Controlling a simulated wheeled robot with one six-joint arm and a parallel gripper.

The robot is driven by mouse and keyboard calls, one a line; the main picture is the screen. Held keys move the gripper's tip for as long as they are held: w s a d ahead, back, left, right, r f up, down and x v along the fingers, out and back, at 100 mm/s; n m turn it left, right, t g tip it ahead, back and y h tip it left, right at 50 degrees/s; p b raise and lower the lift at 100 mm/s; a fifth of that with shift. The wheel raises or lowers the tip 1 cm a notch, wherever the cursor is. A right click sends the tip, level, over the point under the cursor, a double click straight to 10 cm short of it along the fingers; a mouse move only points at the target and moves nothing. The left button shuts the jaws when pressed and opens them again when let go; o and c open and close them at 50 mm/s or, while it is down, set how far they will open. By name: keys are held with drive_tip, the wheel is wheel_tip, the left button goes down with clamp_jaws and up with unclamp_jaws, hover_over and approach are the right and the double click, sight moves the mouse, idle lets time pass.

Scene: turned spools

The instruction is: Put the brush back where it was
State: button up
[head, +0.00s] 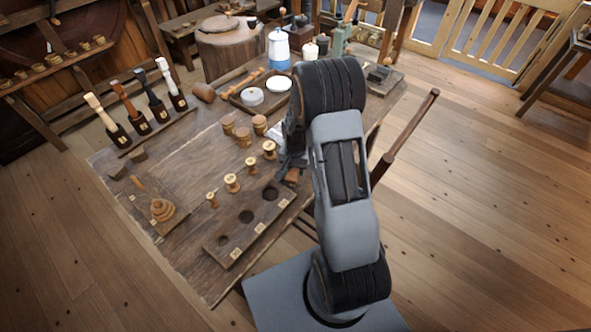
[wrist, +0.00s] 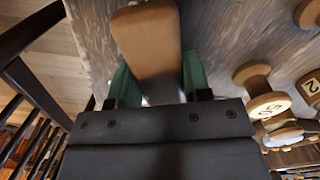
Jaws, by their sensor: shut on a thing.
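My gripper (head: 291,164) is low over the right part of the workbench (head: 180,158), beside the row of turned spools. In the wrist view its green-lined fingers (wrist: 153,88) are shut on a tan wooden piece, which I take to be the brush (wrist: 150,42). Its rounded end points away from the jaws. In the head view a small brown part of the brush (head: 292,175) shows under the gripper. The rest is hidden by my arm, and I cannot tell whether it touches the bench.
Light spools (head: 232,183) stand in a row left of my gripper, with darker round pieces (head: 244,137) behind. A dark board with round holes (head: 246,216) lies at the front. A blue-and-white can (head: 279,50) and a white disc (head: 279,84) stand farther back.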

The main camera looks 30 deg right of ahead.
drive_tip(key=shift+f, duration=0.65)
drive_tip(key=shift+f, duration=0.15)
drive_tip(key=o, duration=1)
drive_tip(key=shift+c, duration=0.2)
wheel_tip(320, 180, up, 12)
drive_tip(key=shift+w+f, duration=0.1)
drive_tip(key=s+a+r+n+t, duration=0.2)
drive_tip(key=s+a+r+n, duration=0.2)
drive_tip(key=s+r, duration=0.3)
drive_tip(key=s+a+r+n+t, duration=0.1)
drive_tip(key=s+a+r+n, duration=0.3)
drive_tip(key=s+r, duration=0.3)
drive_tip(key=shift+s+a+r+n+t, duration=0.25)
drive_tip(key=shift+s+a+n+t, duration=0.15)
drive_tip(key=shift+s+a, duration=0.45)
drive_tip(key=shift+s+d, duration=0.15)
drive_tip(key=shift+d, duration=0.05)
